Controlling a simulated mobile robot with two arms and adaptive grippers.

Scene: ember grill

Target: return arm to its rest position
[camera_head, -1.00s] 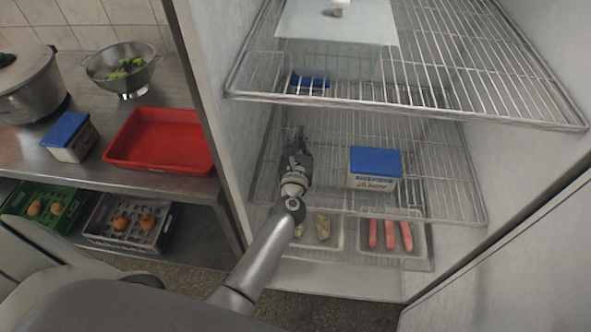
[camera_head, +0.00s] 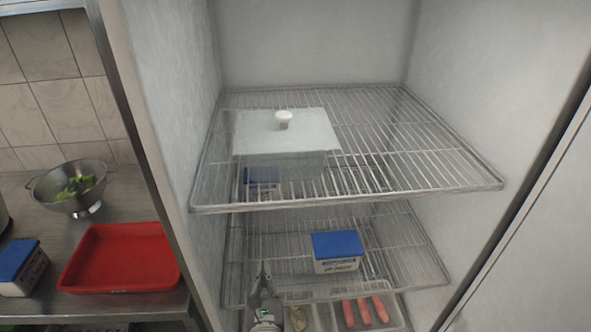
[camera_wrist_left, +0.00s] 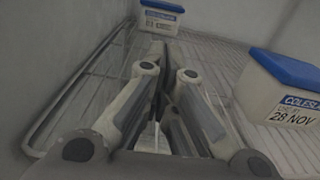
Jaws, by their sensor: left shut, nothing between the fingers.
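My left gripper (camera_head: 262,283) is low in the head view, in front of the middle wire shelf's left part. Its fingers are shut and hold nothing. In the left wrist view the shut fingers (camera_wrist_left: 158,60) point into the fridge. A blue-lidded coleslaw tub (camera_head: 337,251) stands on the middle shelf to the right of the gripper, apart from it. It also shows at the right of the left wrist view (camera_wrist_left: 285,90). A second blue-lidded tub (camera_wrist_left: 161,17) stands farther back; in the head view it shows (camera_head: 262,176) through the upper shelf. My right gripper is not in view.
The upper wire shelf (camera_head: 420,170) holds a clear-lidded container (camera_head: 285,140) above the gripper. Trays with sausages (camera_head: 363,311) lie lower down. The fridge's left wall (camera_head: 165,120) is close to my arm. Left of it, a counter holds a red tray (camera_head: 120,258), a colander (camera_head: 70,190) and another tub (camera_head: 20,268).

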